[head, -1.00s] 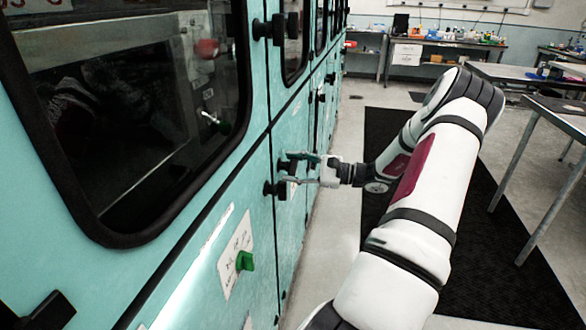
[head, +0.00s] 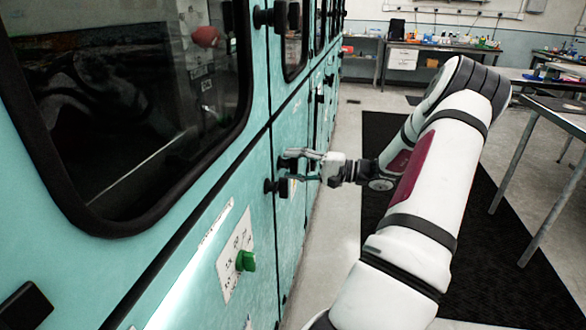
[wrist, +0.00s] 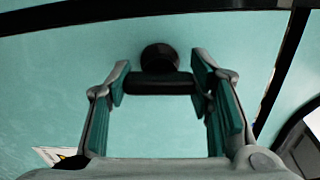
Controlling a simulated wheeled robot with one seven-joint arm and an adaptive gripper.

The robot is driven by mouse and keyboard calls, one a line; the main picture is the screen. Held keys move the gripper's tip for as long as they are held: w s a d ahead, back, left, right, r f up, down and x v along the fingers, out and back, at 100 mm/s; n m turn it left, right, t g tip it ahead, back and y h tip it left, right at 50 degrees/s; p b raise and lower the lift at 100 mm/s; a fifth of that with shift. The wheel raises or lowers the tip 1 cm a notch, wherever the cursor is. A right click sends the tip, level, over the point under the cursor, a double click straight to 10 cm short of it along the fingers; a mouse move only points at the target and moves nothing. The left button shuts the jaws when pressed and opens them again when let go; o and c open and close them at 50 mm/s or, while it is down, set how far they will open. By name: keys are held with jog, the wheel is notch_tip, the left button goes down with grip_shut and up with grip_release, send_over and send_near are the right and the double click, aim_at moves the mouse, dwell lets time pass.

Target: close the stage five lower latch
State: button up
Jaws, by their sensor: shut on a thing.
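The lower latch is a black handle on a round black hub, set on the teal cabinet front. In the wrist view the latch's bar (wrist: 160,86) lies crosswise between the two fingers of my gripper (wrist: 160,76), with the hub (wrist: 159,57) just beyond it. The fingers stand well apart and are shut on the two ends of the bar. In the head view my gripper (head: 291,166) is at the latch (head: 283,186), reaching in from the right. The fingers hide part of the latch there, so its exact angle is hard to tell.
Another black latch (head: 277,16) sits higher on the cabinet (head: 262,165), near a dark window (head: 130,110). A green knob (head: 245,261) on a white plate is nearer. A black floor mat (head: 470,215) and a metal table (head: 555,110) lie to the right.

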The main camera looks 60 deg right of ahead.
jog(key=shift+n, duration=0.5)
jog(key=o, duration=1.2)
jog(key=shift+c, duration=0.2)
jog(key=v, duration=1.2)
jog(key=shift+f, duration=0.1)
